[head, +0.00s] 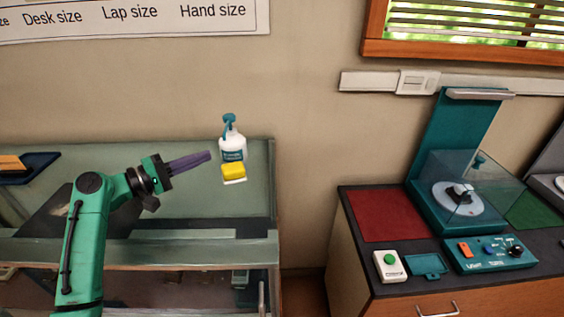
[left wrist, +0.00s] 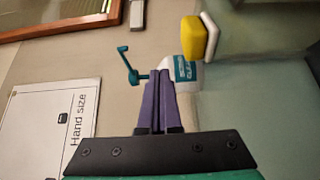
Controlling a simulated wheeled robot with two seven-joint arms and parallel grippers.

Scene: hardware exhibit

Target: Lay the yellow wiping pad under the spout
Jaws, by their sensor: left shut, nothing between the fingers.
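The yellow wiping pad (head: 234,171) has a white underside and lies in front of the pump bottle (head: 232,149) on the green-grey counter. The bottle is white with a teal pump and spout (head: 229,121). The left wrist view also shows the pad (left wrist: 194,38), the bottle (left wrist: 186,72) and the teal spout (left wrist: 128,62), turned on their side. My left gripper (head: 209,156) has purple fingers, is shut and empty, and points at the bottle from its left. Its closed fingers (left wrist: 159,82) partly cover the bottle in the wrist view. My right gripper is not in view.
A blue tray (head: 40,170) with an orange-yellow item lies at the counter's far left. A gap separates the counter (head: 262,190) from a desk on the right with a red mat (head: 385,214), a teal machine and a control box (head: 489,252). A sign hangs on the wall.

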